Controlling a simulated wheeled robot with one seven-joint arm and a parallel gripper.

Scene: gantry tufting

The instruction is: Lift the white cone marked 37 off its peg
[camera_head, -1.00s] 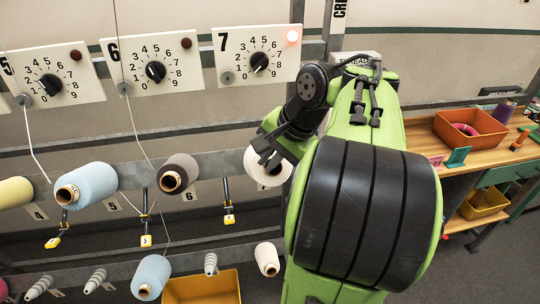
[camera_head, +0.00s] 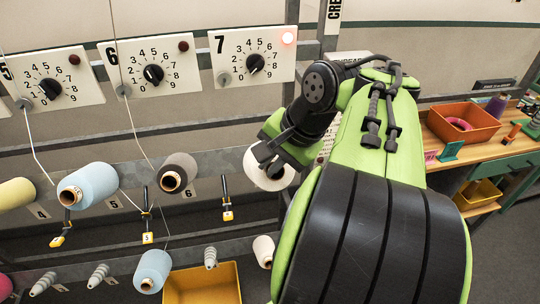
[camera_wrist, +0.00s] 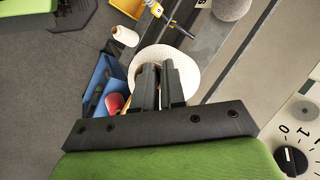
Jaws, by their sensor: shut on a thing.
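A white cone (camera_head: 257,178) hangs in front of the upper rail below panel 7, partly hidden by my gripper. My gripper (camera_head: 268,160) is shut on it. In the wrist view the fingers (camera_wrist: 160,80) lie together over the cone's pale round end (camera_wrist: 184,66). No number 37 can be read on it, and its peg is hidden, so I cannot tell whether the cone is still around the peg.
Grey (camera_head: 178,172) and light blue (camera_head: 88,186) cones stand to the left on the upper rail. A small white cone (camera_head: 263,250) and a yellow bin (camera_head: 203,284) are below. Panel 7 (camera_head: 253,58) has a lit red lamp. A workbench with an orange tray (camera_head: 464,127) is at right.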

